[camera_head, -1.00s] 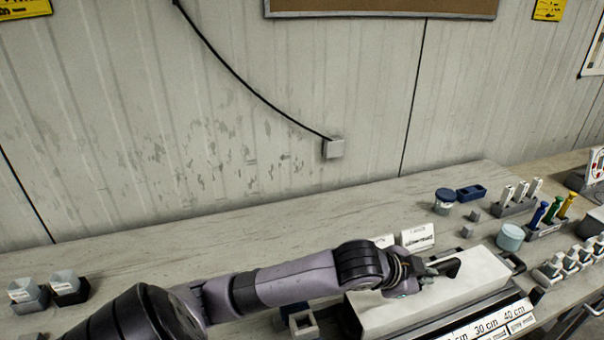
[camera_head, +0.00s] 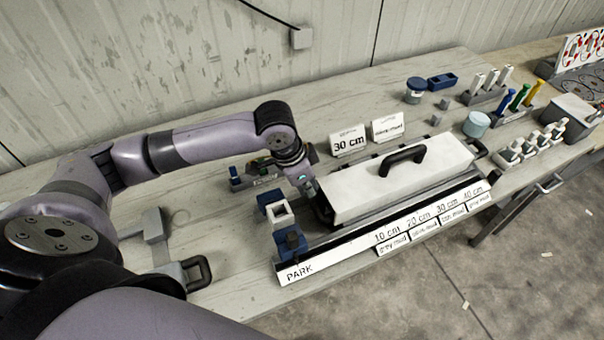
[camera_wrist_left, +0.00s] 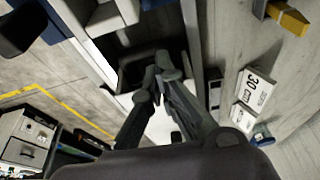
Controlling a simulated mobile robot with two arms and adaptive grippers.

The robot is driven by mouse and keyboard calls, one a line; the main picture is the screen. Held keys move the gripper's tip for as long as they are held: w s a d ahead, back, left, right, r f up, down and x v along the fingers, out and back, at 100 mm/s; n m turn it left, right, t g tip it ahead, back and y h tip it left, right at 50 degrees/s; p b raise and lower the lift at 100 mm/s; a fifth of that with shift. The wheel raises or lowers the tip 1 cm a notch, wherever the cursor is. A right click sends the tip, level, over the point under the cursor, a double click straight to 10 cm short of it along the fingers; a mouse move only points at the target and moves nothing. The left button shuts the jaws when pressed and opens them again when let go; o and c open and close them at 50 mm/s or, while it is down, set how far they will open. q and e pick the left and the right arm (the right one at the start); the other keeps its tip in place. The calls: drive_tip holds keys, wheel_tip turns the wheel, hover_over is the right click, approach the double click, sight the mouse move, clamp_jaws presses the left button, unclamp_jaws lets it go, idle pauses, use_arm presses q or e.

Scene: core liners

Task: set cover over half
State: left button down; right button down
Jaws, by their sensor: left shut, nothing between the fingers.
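The cover (camera_head: 385,183) is a long white box-shaped lid with a black handle (camera_head: 402,160) on top. It lies on the long holder behind the ruler strip (camera_head: 350,238) marked PARK, 10, 20, 30 and 40 cm, toward the strip's right part. My left gripper (camera_head: 310,190) is at the cover's left end, away from the handle; I cannot tell if it touches. In the left wrist view its fingers (camera_wrist_left: 157,76) are together and empty, with part of the white cover (camera_wrist_left: 162,126) behind them. What lies under the cover is hidden. My right gripper is not in view.
Two label cards, one reading 30 cm (camera_head: 348,142), stand behind the cover. Blue and white blocks (camera_head: 281,215) sit left of it. The bench behind the cards is mostly clear.

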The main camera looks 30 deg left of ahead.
sight(329, 188)
use_arm(q)
drive_tip(key=shift+x, duration=0.95)
drive_tip(key=shift+d+f, duration=0.1)
drive_tip(key=shift+f, duration=0.2)
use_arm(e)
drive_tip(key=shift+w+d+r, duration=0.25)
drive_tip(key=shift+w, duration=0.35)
